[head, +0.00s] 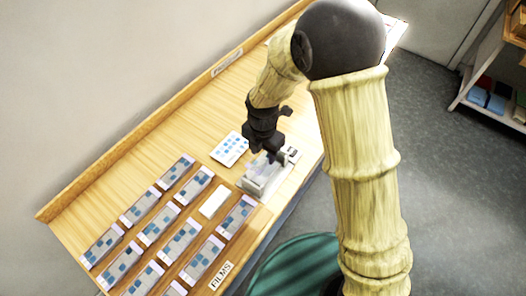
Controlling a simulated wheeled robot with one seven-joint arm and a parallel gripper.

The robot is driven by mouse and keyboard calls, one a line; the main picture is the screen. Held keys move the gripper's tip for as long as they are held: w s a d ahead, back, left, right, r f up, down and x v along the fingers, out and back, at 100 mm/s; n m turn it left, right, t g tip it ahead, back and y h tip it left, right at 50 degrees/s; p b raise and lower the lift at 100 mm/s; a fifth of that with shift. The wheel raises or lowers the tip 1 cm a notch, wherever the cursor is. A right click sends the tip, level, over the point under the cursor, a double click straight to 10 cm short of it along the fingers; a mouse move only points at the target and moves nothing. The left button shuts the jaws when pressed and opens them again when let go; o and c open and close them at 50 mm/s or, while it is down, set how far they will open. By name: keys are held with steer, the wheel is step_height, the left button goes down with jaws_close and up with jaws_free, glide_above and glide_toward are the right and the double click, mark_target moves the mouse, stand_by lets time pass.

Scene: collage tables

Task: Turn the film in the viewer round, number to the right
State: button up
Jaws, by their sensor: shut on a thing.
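The viewer (256,188) is a pale, clear-looking box near the front edge of the wooden table. My gripper (274,158) points down over the viewer's upper part. It is shut on the film there, but the jaws and the small size of the view hide most of that film. I cannot tell which way its number faces, or whether it is seated or lifted.
Several films (179,243) with lilac ends lie in rows on the table (120,207) at left. A blank white piece (214,201) lies among them. A blue-dotted card (229,149) lies behind the viewer. A FILMS label (221,276) is at the front edge.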

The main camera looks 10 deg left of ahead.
stand_by(0.3)
steer(key=m, duration=0.4)
steer(key=shift+w+d+f+m, duration=0.1)
steer(key=shift+w+f+m, duration=0.15)
steer(key=shift+m, duration=0.15)
steer(key=m, duration=0.4)
steer(key=shift+f, duration=0.15)
steer(key=m, duration=0.4)
steer(key=shift+w+d+f+b, duration=0.15)
steer(key=shift+w+b, duration=0.1)
steer(key=shift+b, duration=0.15)
steer(key=m, duration=0.5)
steer(key=shift+w+f+m, duration=0.15)
steer(key=shift+f+m, duration=0.05)
steer(key=shift+m, duration=0.1)
steer(key=m, duration=0.5)
steer(key=shift+w+d+f+b, duration=0.1)
steer(key=shift+w+f+b, duration=0.1)
steer(key=shift+b, duration=0.1)
steer(key=m, duration=0.4)
steer(key=shift+w+f, duration=0.15)
steer(key=m, duration=0.4)
steer(key=shift+w+d+f, duration=0.1)
steer(key=shift+w+d, duration=0.05)
steer(key=m, duration=0.4)
steer(key=shift+w+f+m+b, duration=0.1)
steer(key=shift+w+m+b, duration=0.05)
steer(key=shift+m+b, duration=0.15)
